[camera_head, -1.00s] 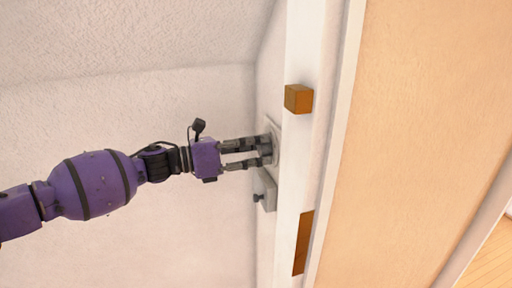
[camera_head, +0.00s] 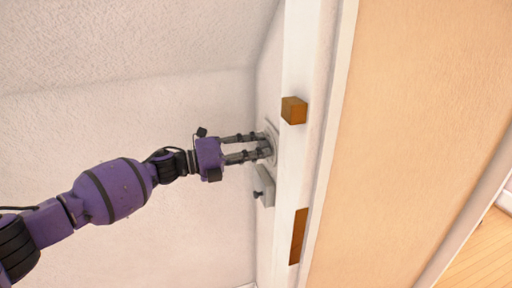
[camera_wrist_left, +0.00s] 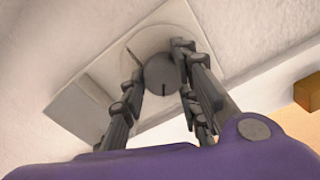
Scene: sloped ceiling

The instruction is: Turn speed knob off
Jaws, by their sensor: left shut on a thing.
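The speed knob (camera_wrist_left: 162,72) is a round grey disc on a pale round dial, set on a white wall plate (camera_wrist_left: 82,108). A short dark mark shows on the knob's lower part and another dark line on the dial at upper left. My left gripper (camera_head: 270,143) reaches the plate from the left in the head view. In the left wrist view the left gripper's fingers (camera_wrist_left: 160,70) stand on both sides of the knob, shut on it. In the head view the fingertips mostly hide the knob. My right gripper is not in view.
A grey box with a small dark switch (camera_head: 264,186) sits just below the plate. A wooden block (camera_head: 293,110) and a brown plate (camera_head: 298,237) are on the white frame (camera_head: 298,60) to the right. A beige panel (camera_head: 420,120) lies beyond it.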

